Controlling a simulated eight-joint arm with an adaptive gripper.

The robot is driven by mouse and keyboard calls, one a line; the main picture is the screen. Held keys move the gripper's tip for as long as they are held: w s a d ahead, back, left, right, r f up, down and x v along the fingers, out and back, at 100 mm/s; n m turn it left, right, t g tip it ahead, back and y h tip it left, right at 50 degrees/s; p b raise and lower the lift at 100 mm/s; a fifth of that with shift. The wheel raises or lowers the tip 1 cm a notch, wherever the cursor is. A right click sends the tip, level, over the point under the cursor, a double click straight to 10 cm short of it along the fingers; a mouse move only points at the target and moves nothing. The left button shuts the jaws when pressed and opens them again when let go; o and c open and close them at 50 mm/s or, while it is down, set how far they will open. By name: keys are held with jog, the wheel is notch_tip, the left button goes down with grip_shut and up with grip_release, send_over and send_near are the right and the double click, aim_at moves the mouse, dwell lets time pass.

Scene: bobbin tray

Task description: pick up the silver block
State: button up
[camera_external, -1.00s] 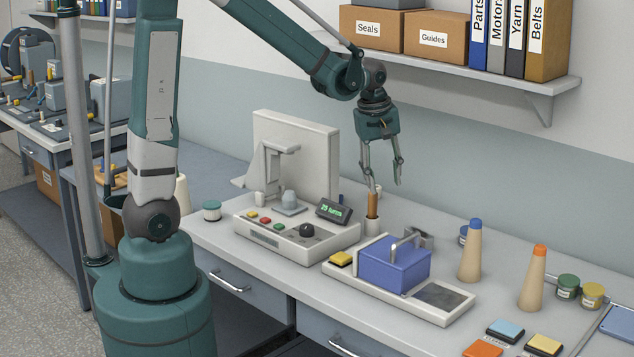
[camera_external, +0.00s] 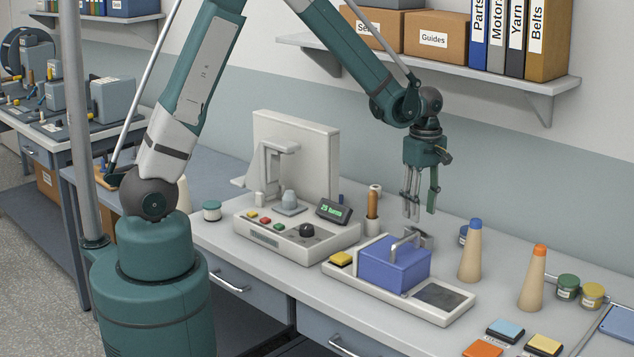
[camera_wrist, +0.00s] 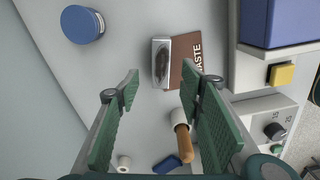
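The silver block (camera_wrist: 161,63) lies on the bench beside a brown piece lettered "WASTE" (camera_wrist: 188,58) in the wrist view. Its top is shiny with a dark reflection. In the external view a grey block, which looks like the same silver block (camera_external: 423,238), is partly hidden behind the blue box's handle. My gripper (camera_wrist: 160,82) is open and empty, with the block seen beyond and between its green fingertips. In the external view my gripper (camera_external: 420,213) hangs pointing down above the bench, close over the block's area and apart from it.
The blue box (camera_external: 394,265) with its raised handle stands just in front of the block. A brown-handled tool in a white cup (camera_external: 371,223) is to the left. A blue-lidded jar (camera_wrist: 82,24) and a blue-tipped cone (camera_external: 470,252) stand nearby. A shelf (camera_external: 450,68) is behind.

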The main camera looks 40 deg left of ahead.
jog(key=shift+d+f, duration=0.1)
dwell(0.3)
jog(key=shift+f, duration=1.25)
jog(key=shift+s+f, duration=0.1)
jog(key=shift+f, duration=2.5)
jog(key=c, duration=1.2)
jog(key=shift+r, duration=5)
